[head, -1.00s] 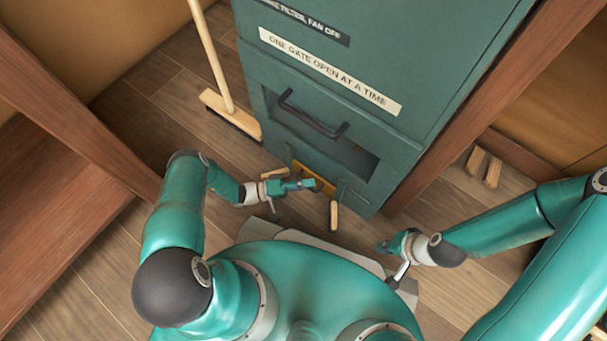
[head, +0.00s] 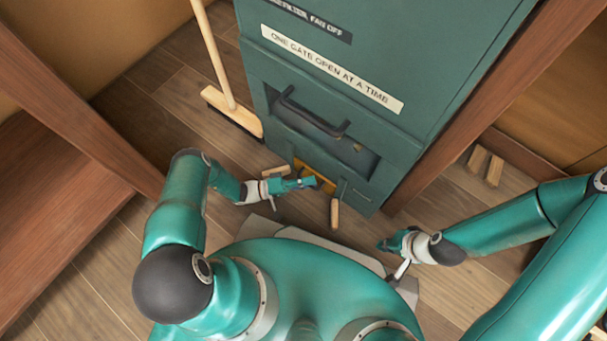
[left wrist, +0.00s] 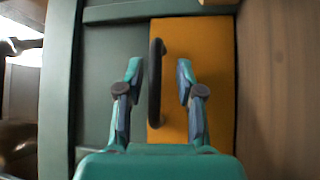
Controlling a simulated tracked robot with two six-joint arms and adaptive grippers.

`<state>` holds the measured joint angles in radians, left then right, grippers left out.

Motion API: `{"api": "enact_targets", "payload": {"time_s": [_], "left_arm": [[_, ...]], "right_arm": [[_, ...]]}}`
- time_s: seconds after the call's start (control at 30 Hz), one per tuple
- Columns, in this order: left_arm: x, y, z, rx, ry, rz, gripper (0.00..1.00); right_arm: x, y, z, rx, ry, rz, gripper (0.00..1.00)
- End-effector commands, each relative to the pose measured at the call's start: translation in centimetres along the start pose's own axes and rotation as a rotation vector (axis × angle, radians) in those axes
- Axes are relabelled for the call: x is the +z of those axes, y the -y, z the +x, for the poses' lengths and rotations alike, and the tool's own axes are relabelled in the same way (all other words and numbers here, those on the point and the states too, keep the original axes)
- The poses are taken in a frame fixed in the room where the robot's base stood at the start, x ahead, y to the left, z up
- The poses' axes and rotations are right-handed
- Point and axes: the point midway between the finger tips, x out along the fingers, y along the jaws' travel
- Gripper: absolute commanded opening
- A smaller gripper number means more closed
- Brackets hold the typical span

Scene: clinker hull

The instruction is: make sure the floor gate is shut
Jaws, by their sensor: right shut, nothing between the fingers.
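The floor gate appears as an orange panel (head: 325,177) low on the front of the green cabinet (head: 420,95). It fills much of the left wrist view (left wrist: 208,70), with a dark green surface beside it on the left and a black bar handle (left wrist: 155,85) near its left edge. My left gripper (head: 308,183) is in front of it. In the left wrist view its open fingers (left wrist: 159,72) lie either side of the handle, with gaps visible. I cannot tell whether the gate is fully shut. My right gripper (head: 387,246) is shut and empty, apart from the cabinet.
A broom (head: 232,110) stands left of the cabinet. Wood blocks lie near its base (head: 275,171) and at the right (head: 485,166). A wooden-handled tool (head: 335,212) is at the cabinet front. A black handle (head: 310,115) crosses the upper recess. Wooden posts flank the cabinet.

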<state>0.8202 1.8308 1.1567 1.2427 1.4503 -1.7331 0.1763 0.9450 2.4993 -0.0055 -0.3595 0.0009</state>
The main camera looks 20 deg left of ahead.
Motion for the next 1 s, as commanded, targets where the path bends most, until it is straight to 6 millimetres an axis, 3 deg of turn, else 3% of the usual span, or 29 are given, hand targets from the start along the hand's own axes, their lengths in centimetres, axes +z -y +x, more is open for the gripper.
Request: {"api": "enact_targets", "payload": {"time_s": [0.17,0.7,1.0], "left_arm": [[-0.3,-1.3,0.2,0.001,0.002,-0.001,0.37],[-1.7,-8.8,1.4,0.000,0.000,0.002,0.37],[-1.8,-9.5,1.6,-0.001,-0.002,0.002,0.37]], "right_arm": [[0.0,0.0,0.0,0.000,0.000,0.000,0.00],[0.0,0.0,0.0,0.000,0.000,0.000,0.00],[0.0,0.0,0.0,0.000,0.000,0.000,0.00]]}}
